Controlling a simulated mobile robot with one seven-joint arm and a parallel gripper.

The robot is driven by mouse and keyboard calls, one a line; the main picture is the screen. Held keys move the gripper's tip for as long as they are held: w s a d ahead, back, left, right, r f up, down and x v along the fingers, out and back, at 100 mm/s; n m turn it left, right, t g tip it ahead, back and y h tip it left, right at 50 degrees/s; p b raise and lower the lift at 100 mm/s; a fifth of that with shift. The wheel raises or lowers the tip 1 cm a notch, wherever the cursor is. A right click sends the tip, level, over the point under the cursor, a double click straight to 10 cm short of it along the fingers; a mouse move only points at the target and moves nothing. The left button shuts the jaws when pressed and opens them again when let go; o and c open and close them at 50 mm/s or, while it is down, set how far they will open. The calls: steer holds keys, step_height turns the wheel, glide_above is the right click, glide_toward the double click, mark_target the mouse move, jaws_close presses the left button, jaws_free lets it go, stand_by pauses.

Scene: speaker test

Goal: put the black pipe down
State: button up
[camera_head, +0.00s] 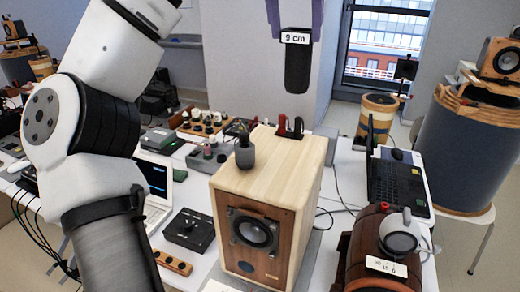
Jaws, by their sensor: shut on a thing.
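The black pipe (297,72) hangs upright at the top middle of the head view, with a white label reading "9 cm" near its upper part. My gripper (296,28) is at the top edge, its two purple-grey fingers pointing down on either side of the pipe and shut on it.
A wooden speaker box (270,165) carries a dark grey knob-like object (245,153) on its top. A brown barrel (366,248) with a grey kettle-like object (400,236) stands at right front. A laptop (398,184) lies behind it. Devices and cables crowd the left table.

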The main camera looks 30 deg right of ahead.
steer(key=shift+w, duration=0.25)
step_height(320, 180, down, 20)
steer(key=shift+s, duration=0.15)
steer(key=o, duration=1)
steer(key=shift+r, duration=0.15)
steer(key=b+v, duration=0.1)
steer(key=v, duration=1.1)
